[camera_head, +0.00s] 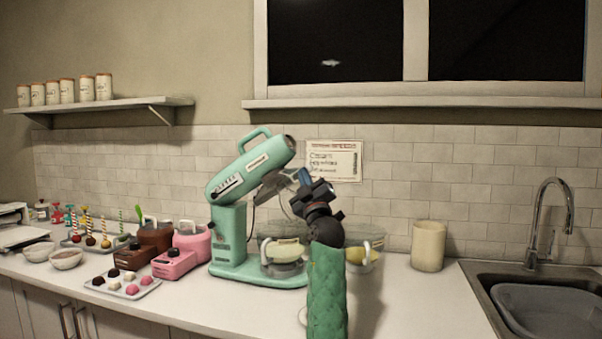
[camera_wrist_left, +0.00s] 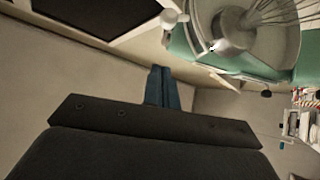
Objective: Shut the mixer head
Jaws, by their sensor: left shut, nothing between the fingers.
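The mint-green mixer stands on the counter in the head view. Its head (camera_head: 252,168) is tilted up and back, with the front end raised to the right. Its base (camera_head: 240,268) holds a bowl (camera_head: 284,268) below the raised head. My left gripper (camera_head: 304,178) is shut and empty, close to the right of the head's underside; whether it touches cannot be told. In the left wrist view its blue fingers (camera_wrist_left: 162,88) are together, with a wire whisk (camera_wrist_left: 272,14) and mint mixer parts beyond them. My green-sleeved arm hides part of the counter and bowls. My right gripper is not in view.
A beige canister (camera_head: 428,247) stands right of my arm, before the sink (camera_head: 530,290) and its tap. Left of the mixer are a pink container (camera_head: 192,242), a pink box (camera_head: 174,264) and a tray of sweets (camera_head: 122,286). The counter between arm and sink is mostly clear.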

